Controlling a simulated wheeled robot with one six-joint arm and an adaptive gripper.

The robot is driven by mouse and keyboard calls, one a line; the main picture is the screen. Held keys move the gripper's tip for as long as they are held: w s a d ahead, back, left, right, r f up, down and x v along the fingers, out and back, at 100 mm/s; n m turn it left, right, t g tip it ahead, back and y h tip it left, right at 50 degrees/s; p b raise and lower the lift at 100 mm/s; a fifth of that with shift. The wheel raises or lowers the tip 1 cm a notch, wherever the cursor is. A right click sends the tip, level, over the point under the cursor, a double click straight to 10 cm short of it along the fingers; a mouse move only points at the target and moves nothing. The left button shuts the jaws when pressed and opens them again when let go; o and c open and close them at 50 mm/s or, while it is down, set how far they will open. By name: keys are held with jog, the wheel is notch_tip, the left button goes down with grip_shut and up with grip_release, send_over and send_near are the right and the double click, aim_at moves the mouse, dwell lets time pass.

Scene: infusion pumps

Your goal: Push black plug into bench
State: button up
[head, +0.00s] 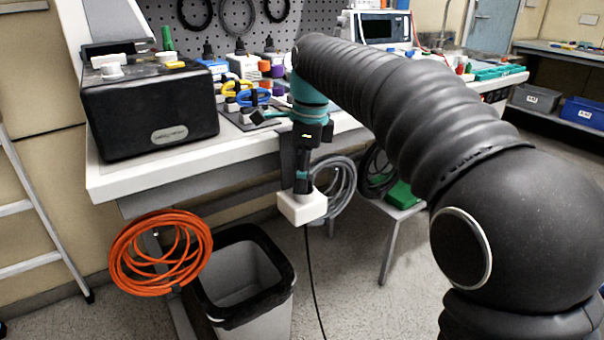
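My gripper (303,186) points down in front of the bench's front edge, its dark fingers close together. Its tip meets or overlaps the top of a white block (302,208) below the bench top. I cannot tell whether the fingers grip the block, touch it or only pass in front of it. A thin black cable (311,275) hangs from under the block to the floor. No black plug can be told apart from the dark fingers. The white bench (150,181) runs behind my arm, and no socket opening can be made out on it.
A black box (150,120) stands on the bench at left, with several coloured connectors and cables to its right. An orange cable coil (160,252) hangs in front, beside a lined bin (245,316). A grey cable coil (345,190) hangs behind the gripper.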

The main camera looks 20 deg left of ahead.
jog(key=shift+r, duration=0.1)
notch_tip(320, 180, up, 11)
jog(key=d, duration=0.1)
jog(key=s+d+n+t, duration=0.15)
jog(key=d+n, duration=0.25)
jog(key=d, duration=0.6)
jog(key=s+d+f+n+t+h, duration=0.1)
jog(key=s+d+f+n+t, duration=0.3)
jog(key=s+d+f+n, duration=0.7)
jog(key=s+d+f, duration=0.9)
jog(key=f, duration=0.1)
jog(key=shift+d+n, duration=0.3)
jog(key=shift+d, duration=0.1)
